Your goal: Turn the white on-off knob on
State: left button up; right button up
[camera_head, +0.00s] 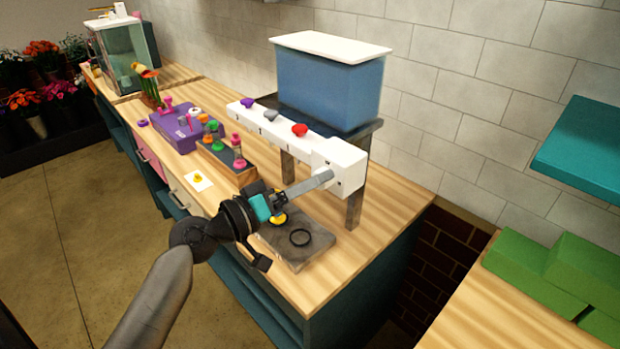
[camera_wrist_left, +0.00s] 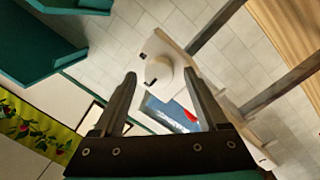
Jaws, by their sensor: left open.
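The white on-off knob (camera_wrist_left: 160,70) is a round white dial on the end face of a white control bar (camera_head: 265,126), with a small black mark near its edge. In the head view the knob (camera_head: 323,174) is partly hidden by my left fingers. My left gripper (camera_head: 318,183) is open and points at the knob. In the left wrist view the knob appears between the two fingertips, which are at or just short of it; I cannot tell whether they touch. My right gripper is not in view.
Purple, grey and red knobs (camera_head: 299,130) line the bar's top. A blue tank (camera_head: 325,85) stands on a dark stand behind. A purple box (camera_head: 185,125) and a tray of coloured pieces sit farther left.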

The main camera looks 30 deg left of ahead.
pick_arm(q)
grip_shut()
dwell(0.7)
